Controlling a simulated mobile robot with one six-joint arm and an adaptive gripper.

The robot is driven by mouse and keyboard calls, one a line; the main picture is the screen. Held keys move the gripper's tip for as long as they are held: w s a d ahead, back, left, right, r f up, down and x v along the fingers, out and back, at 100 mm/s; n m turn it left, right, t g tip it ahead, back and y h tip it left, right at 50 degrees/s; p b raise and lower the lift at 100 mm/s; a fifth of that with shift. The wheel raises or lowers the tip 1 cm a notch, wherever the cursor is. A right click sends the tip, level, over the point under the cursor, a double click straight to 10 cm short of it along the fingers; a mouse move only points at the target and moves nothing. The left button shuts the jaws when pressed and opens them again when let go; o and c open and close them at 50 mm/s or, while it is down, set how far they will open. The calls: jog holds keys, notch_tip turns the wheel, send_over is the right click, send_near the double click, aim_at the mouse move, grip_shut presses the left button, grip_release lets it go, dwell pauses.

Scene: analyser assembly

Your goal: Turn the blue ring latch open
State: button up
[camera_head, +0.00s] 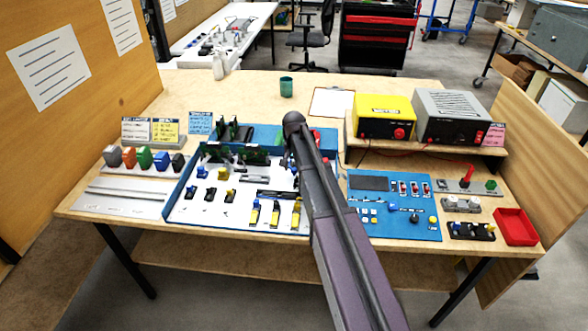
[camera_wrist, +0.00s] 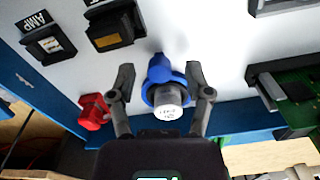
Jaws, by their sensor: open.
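In the wrist view the blue ring latch (camera_wrist: 158,72) sits on a white panel, around a grey cylindrical plug (camera_wrist: 168,101) with small print on its end. A blue tab points up from the ring in the picture. My gripper (camera_wrist: 160,78) is open, with one finger on each side of the ring. Small gaps seem to show between fingers and ring; contact cannot be told for sure. In the head view my arm reaches over the blue-edged assembly board (camera_head: 168,210) and hides the ring and the gripper.
In the wrist view a red knob-like part (camera_wrist: 94,110) is left of my gripper, black connectors (camera_wrist: 48,45) are at the upper left, and a green circuit board (camera_wrist: 300,108) is at right. A yellow box (camera_head: 384,108) and grey box (camera_head: 453,105) stand on a right-hand shelf.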

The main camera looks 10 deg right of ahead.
grip_shut()
jog(key=shift+s+d, duration=0.1)
jog(key=shift+s+d+n, duration=0.1)
jog(key=shift+d+n, duration=0.2)
jog(key=shift+n, duration=0.45)
jog(key=shift+s+d+n, duration=0.1)
jog(key=shift+d+n, duration=0.2)
jog(key=shift+n, duration=0.45)
jog(key=shift+w+d+n, duration=0.1)
jog(key=shift+d+n, duration=0.35)
jog(key=shift+n, duration=0.55)
jog(key=shift+d+n, duration=0.4)
jog(key=shift+n, duration=0.6)
